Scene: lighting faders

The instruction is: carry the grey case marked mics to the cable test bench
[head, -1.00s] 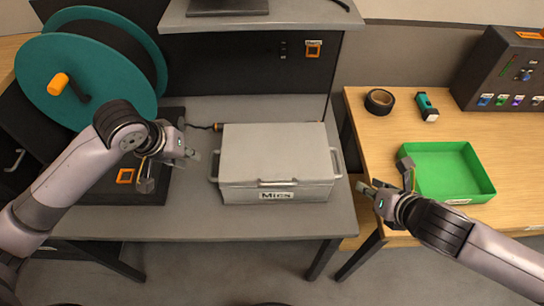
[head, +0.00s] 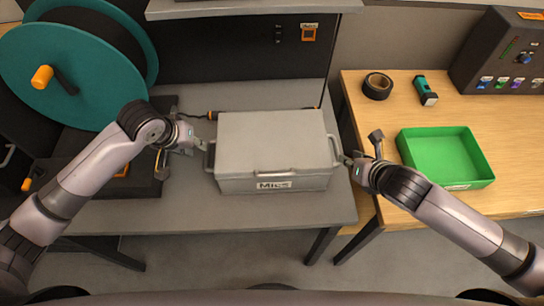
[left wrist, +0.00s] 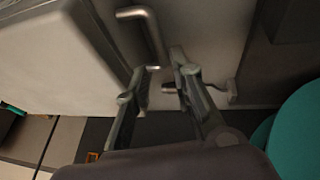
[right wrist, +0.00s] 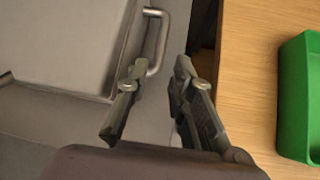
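The grey case marked Mics (head: 275,150) sits level on a grey table (head: 310,212), lid shut, with a bar handle on each side. My left gripper (head: 206,146) is open at the case's left handle; the left wrist view shows the handle (left wrist: 145,30) just ahead of the parted fingers, its lower end near the tips. My right gripper (head: 345,159) is open at the right handle; in the right wrist view that handle (right wrist: 158,42) reaches down between the parted fingertips. No sign naming a cable test bench is legible.
A teal cable reel (head: 85,70) stands at the left. A wooden table (head: 400,120) at the right holds a green tray (head: 445,158), black tape (head: 377,86), a teal-and-black device (head: 426,91) and a control box (head: 505,55). A shelf (head: 250,8) overhangs behind the case.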

